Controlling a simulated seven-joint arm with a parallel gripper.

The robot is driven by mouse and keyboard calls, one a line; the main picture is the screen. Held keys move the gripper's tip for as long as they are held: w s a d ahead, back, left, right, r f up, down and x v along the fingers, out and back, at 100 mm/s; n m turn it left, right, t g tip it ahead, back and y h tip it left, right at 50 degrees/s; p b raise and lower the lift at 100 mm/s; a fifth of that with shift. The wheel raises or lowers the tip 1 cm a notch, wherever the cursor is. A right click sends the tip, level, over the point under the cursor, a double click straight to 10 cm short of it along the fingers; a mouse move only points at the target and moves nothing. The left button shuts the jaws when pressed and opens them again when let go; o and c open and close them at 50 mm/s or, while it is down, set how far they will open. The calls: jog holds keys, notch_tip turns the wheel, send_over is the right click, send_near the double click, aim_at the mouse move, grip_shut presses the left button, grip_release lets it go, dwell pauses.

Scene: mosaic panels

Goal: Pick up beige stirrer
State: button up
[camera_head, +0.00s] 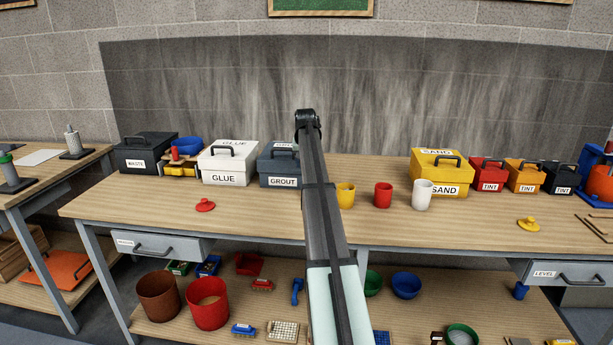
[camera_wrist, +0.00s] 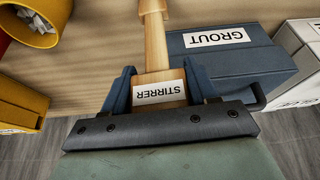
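The beige stirrer (camera_wrist: 156,48) is a light wooden stick with a wide block end carrying a white STIRRER label. In the wrist view its labelled end sits between the two blue fingers of my gripper (camera_wrist: 160,82), both touching its sides. My gripper is shut on it. The stirrer's far end runs out of the top of the wrist view. In the head view my arm hides the stirrer and the gripper's fingers.
The blue-grey GROUT box (camera_head: 279,168) and white GLUE box (camera_head: 228,166) stand left of my arm. Yellow (camera_head: 346,196), red (camera_head: 383,195) and white (camera_head: 422,195) cups stand right of it. The yellow SAND box (camera_head: 440,175) is farther right. The bench front is mostly clear.

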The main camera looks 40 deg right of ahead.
jog(key=c, duration=0.8)
notch_tip(320, 180, up, 9)
jog(key=shift+f, duration=0.1)
jog(key=shift+s+d+r, duration=0.1)
jog(key=shift+d+r, duration=0.1)
jog(key=shift+r, duration=0.15)
jog(key=s+d+r+m, duration=0.1)
jog(key=s+d+r, duration=0.2)
jog(key=s+d, duration=0.95)
jog(key=a+n, duration=0.1)
jog(key=n, duration=0.1)
jog(key=a+n+y, duration=0.1)
jog(key=a+n, duration=0.1)
jog(key=n, duration=0.1)
jog(key=a+n+t+y, duration=0.1)
jog(key=n, duration=0.1)
jog(key=shift+a+r+n, duration=0.1)
jog(key=shift+a+n, duration=0.2)
jog(key=shift+n, duration=0.1)
